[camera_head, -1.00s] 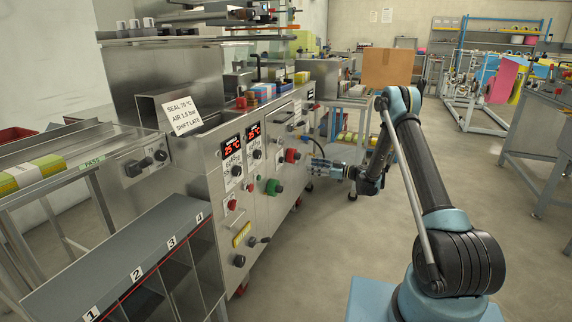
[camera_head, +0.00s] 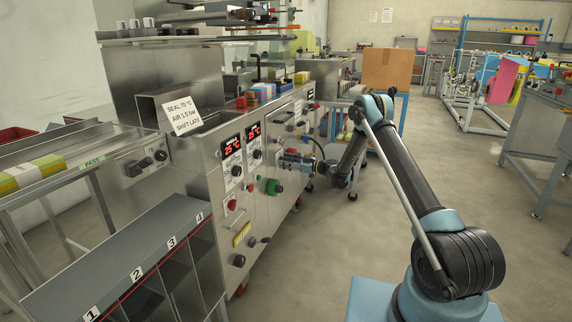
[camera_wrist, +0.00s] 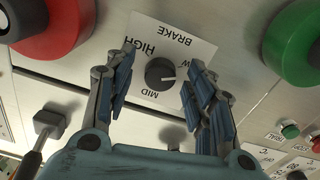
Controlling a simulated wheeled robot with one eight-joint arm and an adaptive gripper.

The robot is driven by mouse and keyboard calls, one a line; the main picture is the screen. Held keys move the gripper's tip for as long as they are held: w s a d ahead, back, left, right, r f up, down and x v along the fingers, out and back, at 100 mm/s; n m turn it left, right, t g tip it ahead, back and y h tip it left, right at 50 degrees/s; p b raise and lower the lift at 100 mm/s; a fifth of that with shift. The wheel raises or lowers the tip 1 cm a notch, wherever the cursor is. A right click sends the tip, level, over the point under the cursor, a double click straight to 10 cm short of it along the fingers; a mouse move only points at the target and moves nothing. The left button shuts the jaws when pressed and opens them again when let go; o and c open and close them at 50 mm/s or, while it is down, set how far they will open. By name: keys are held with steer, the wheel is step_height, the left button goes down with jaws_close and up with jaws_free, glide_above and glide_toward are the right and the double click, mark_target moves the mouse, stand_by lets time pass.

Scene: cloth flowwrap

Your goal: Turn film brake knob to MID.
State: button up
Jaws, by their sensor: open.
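The film brake knob (camera_wrist: 159,73) is a small round black knob on a white plate (camera_wrist: 190,48) marked BRAKE, HIGH, MID and a partly covered word ending in W. A pale line on the knob seems to point toward that covered word, on the side away from HIGH. My gripper (camera_wrist: 156,76) is open, with one finger on each side of the knob; I cannot tell whether they touch it. In the head view my gripper (camera_head: 284,158) is close against the machine's front panel and hides the brake knob.
A big red button (camera_wrist: 62,25) and a big green button (camera_wrist: 292,42) flank the plate closely. A black knob or lever (camera_wrist: 48,122) sits lower left in the wrist view. The green button (camera_head: 273,187) also shows in the head view, below my gripper. Open floor lies right of the machine.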

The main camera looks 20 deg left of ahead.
steer(key=shift+a, duration=0.3)
steer(key=c, duration=1.1)
steer(key=shift+m, duration=0.3)
steer(key=m, duration=2.2)
steer(key=shift+m, duration=0.3)
